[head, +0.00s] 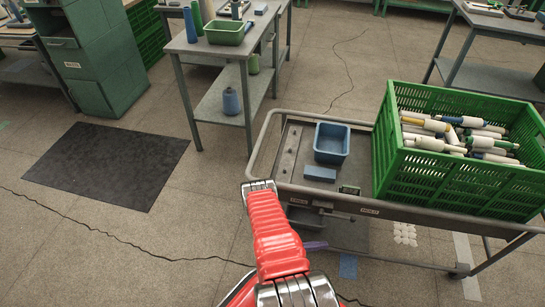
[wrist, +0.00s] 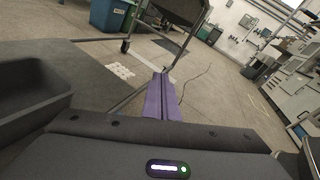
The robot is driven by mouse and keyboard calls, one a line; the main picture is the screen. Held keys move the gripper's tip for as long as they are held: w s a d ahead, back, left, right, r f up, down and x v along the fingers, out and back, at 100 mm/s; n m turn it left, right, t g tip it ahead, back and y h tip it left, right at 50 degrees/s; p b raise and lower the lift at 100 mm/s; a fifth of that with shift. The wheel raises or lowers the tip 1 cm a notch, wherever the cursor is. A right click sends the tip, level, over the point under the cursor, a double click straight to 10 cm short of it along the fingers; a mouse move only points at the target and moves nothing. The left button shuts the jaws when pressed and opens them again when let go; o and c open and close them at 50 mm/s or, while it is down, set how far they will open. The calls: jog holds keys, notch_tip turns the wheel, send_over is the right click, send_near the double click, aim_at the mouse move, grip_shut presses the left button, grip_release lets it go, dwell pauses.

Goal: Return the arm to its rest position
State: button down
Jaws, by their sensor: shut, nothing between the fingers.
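My arm reaches up from the bottom of the head view as a red ribbed link (head: 272,230), with a grey joint at its top beside the cart's left corner. My gripper (wrist: 160,80) shows in the wrist view as two purple fingers lying side by side, shut and empty. In the head view a bit of purple, apparently the gripper (head: 314,246), sticks out to the right of the red link, low in front of the cart. The rest of the gripper is hidden behind the link.
A grey cart (head: 345,203) stands close on the right, with a blue tray (head: 332,143), a blue block (head: 320,174) and a green crate (head: 450,178) full of wound bobbins. A workbench (head: 205,48) stands behind. The floor left of my arm is clear, with a black mat (head: 105,165).

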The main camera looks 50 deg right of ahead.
dwell(0.3)
jog(key=s+a+r+m+g+y, duration=0.1)
jog(key=s+a+m+g+y, duration=0.1)
jog(key=s+a+m+y, duration=0.4)
jog(key=w+a+r+m+t+y, duration=0.25)
jog(key=w+a+r, duration=0.4)
jog(key=r, duration=0.65)
jog(key=w+a+r+m+t+y, duration=0.1)
jog(key=w+a+r+m+t, duration=0.2)
jog(key=w+r, duration=0.85)
jog(key=w+a+r+m+t+y, duration=0.25)
jog(key=w+a+r, duration=0.4)
jog(key=r, duration=0.85)
jog(key=s+a+r+t, duration=0.1)
jog(key=a+r+t, duration=0.2)
jog(key=a+r, duration=0.3)
jog(key=a+r+t, duration=0.4)
jog(key=a+r, duration=0.2)
jog(key=r, duration=0.6)
jog(key=s+a+r+t, duration=0.1)
jog(key=a+r+t, duration=0.2)
jog(key=a+r, duration=0.4)
notch_tip(320, 180, up, 3)
jog(key=shift+s+f+n+t, duration=0.1)
jog(key=shift+s+n+t, duration=0.2)
jog(key=shift+s+n, duration=0.1)
